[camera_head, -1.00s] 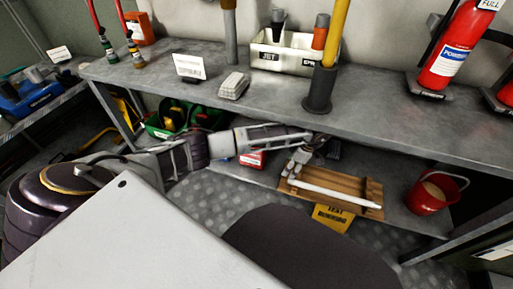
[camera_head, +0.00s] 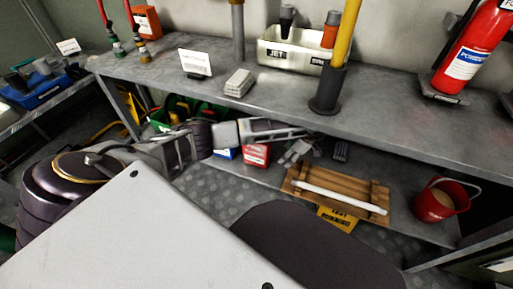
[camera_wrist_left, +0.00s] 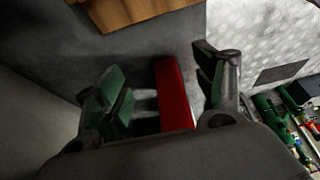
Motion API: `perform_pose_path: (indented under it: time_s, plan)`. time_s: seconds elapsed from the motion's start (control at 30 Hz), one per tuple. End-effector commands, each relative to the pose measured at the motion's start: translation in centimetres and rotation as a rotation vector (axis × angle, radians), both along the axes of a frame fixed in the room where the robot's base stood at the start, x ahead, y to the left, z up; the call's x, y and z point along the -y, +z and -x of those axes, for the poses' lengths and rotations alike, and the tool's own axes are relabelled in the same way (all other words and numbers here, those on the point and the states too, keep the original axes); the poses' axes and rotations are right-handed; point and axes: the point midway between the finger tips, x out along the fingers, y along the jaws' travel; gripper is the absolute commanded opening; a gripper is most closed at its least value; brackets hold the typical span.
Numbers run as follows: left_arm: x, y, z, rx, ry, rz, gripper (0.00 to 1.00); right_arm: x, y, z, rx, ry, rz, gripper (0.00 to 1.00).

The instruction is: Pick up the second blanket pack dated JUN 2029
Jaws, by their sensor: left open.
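A red pack with a white label (camera_head: 257,155) lies on the lower shelf under the bench; its print is too small to read, so I cannot tell whether it is the blanket pack dated JUN 2029. My left gripper (camera_head: 297,151) is under the bench top, just right of the red pack in the head view. In the left wrist view, my open left gripper (camera_wrist_left: 165,92) has a narrow red face (camera_wrist_left: 174,95), apparently this pack, between its fingers and nearer the right one. I cannot tell whether they touch. My right gripper is not in view.
A blue and white box (camera_head: 225,153) is left of the red pack. A wooden rack with a white tube (camera_head: 335,195) and a red bucket (camera_head: 440,200) are to the right. The bench top (camera_head: 420,125) overhangs my left arm. A green crate (camera_head: 160,122) is at left.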

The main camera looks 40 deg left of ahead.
Motion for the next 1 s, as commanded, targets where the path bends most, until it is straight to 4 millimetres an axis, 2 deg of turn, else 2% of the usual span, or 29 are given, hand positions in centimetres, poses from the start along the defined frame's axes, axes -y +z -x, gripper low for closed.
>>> perform_pose_path:
  time_s: [0.3,0.5,1.0]
  plan:
    - [-3.4,-0.1,0.8,0.0,0.001,-0.002,0.7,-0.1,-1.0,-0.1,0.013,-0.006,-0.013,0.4]
    - [-5.0,-0.1,1.2,0.0,0.001,-0.001,0.7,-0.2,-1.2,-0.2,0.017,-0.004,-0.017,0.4]
    - [-5.4,0.0,1.3,0.0,0.001,0.0,0.7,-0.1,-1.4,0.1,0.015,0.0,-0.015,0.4]
